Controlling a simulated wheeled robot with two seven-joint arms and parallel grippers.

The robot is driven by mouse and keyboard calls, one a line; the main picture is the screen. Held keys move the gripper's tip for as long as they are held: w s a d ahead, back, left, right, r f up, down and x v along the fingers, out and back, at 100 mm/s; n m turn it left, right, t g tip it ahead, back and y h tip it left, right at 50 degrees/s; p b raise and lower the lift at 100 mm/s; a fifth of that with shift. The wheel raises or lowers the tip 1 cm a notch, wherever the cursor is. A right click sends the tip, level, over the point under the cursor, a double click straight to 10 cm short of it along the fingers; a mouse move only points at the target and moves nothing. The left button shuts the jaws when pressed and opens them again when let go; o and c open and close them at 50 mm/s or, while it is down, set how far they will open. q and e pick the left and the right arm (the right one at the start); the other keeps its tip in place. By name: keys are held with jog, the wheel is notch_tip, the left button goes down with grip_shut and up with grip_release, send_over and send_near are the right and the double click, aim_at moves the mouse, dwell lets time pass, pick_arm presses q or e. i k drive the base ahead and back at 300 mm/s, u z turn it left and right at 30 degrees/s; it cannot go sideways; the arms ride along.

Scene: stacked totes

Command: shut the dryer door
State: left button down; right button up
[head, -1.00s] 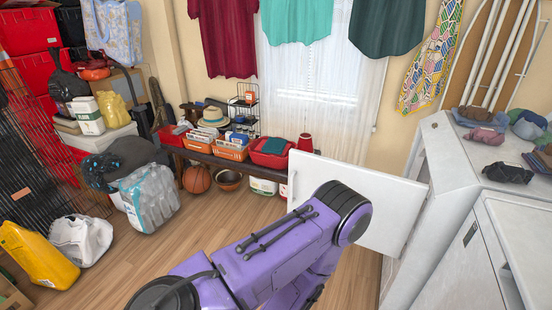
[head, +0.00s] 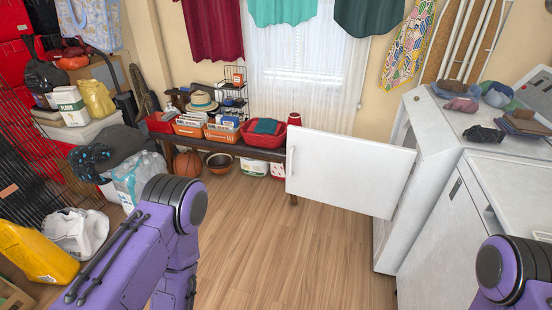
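The dryer door (head: 350,172) is a flat white panel in the middle of the head view. The dryer's opening is mostly hidden by the door and the viewing angle. My purple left arm rises at the lower left, apart from the door in the picture. Part of my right arm shows at the lower right corner. Neither gripper is in view.
A second white machine (head: 440,235) stands nearer at the right. Folded clothes (head: 525,122) lie on the machine tops. A low bench (head: 222,160) with baskets stands behind the door. A yellow jug (head: 35,255) lies at the left. Wooden floor (head: 300,265) below the door is clear.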

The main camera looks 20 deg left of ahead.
aim_at(367, 177)
jog(key=u, duration=0.05)
jog(key=i, duration=1.25)
jog(key=z, duration=0.55)
